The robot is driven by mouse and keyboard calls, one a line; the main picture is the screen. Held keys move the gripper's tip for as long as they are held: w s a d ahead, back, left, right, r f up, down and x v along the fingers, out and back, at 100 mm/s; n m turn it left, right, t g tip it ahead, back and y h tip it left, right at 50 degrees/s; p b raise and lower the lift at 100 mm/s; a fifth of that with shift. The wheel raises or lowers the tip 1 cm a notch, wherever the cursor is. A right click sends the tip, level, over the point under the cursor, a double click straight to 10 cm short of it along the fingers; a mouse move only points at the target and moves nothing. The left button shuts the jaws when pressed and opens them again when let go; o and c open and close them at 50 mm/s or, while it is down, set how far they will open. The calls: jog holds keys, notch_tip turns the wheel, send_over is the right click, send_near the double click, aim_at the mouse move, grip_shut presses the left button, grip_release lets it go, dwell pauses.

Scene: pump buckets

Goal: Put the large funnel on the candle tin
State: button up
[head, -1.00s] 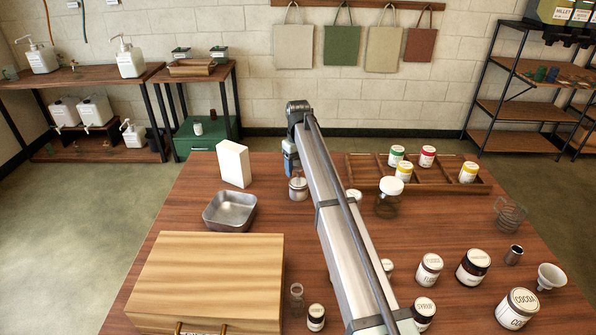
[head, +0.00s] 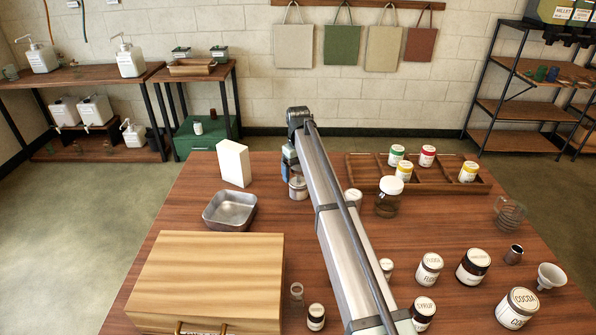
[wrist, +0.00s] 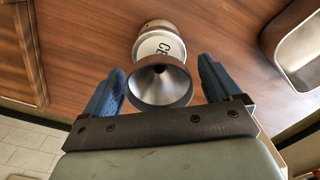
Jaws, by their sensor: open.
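A grey metal funnel (wrist: 160,82) lies between the blue fingers of my gripper (wrist: 160,86) in the wrist view, its wide mouth facing the camera. My fingers are open, with a gap on each side of the funnel. A round tin (wrist: 160,46) with a white label, partly lettered "CE", shows just beyond the funnel, which overlaps its near end. I cannot tell whether they touch. In the head view, my gripper (head: 290,158) is low over the same tin (head: 299,191), and my arm hides part of this area. A smaller pale funnel (head: 551,276) stands at the table's right.
A metal tray (head: 230,223) and a white box (head: 234,163) stand left of the tin. A wooden rack (head: 440,180) with several small jars is at the back right. A wooden case (head: 210,275) fills the front left. Several labelled jars stand at the front right.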

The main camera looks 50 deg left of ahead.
aim_at(298, 166)
notch_tip(298, 166, up, 12)
jog(key=shift+r, duration=0.2)
dwell(0.4)
